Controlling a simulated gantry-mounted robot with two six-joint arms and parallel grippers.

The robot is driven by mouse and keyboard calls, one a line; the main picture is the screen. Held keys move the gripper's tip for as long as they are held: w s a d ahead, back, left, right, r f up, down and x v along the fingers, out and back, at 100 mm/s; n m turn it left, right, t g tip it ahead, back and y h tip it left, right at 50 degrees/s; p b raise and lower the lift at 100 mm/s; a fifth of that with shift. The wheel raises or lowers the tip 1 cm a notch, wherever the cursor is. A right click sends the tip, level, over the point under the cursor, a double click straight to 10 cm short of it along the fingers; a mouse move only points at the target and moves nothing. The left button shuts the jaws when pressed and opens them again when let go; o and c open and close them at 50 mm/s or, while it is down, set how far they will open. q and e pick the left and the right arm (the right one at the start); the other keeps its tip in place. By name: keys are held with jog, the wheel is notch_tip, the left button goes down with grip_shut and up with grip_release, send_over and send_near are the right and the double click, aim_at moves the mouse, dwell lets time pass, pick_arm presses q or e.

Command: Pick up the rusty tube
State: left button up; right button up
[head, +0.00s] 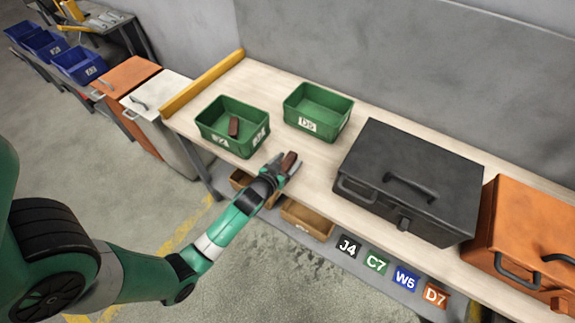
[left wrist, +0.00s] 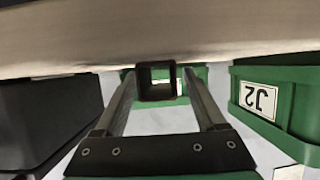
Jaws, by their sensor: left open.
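A rusty brown tube (head: 289,161) lies near the front edge of the workbench, at my left gripper (head: 285,170). In the left wrist view the tube (left wrist: 157,71) shows end-on as a dark square opening between the two fingertips. My left gripper (left wrist: 160,88) is open, with a narrow gap showing on each side of the tube. Part of the tube is hidden by the fingers in the head view. A second rusty brown piece (head: 234,126) sits inside the left green bin (head: 213,139). My right gripper is not in view.
A second green bin (head: 330,133) stands behind the tube, to the right. A black toolbox (head: 437,196) and an orange box (head: 535,222) take up the bench's right side. Brown bins (head: 307,220) sit below the front edge. The bench (head: 262,81) is bare around the tube.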

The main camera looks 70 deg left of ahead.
aim_at(287, 161)
pick_arm(q)
grip_shut()
dwell(0.3)
jog(key=shift+r+p, duration=0.35)
jog(key=shift+r, duration=0.15)
notch_tip(287, 161, up, 3)
jog(key=shift+f+p, duration=0.1)
jog(key=shift+p, duration=0.85)
jog(key=s+d+r+p, duration=0.4)
jog(key=s+d+r, duration=0.4)
jog(key=d, duration=0.3)
jog(key=shift+s+r, duration=0.35)
jog(key=shift+r, duration=0.25)
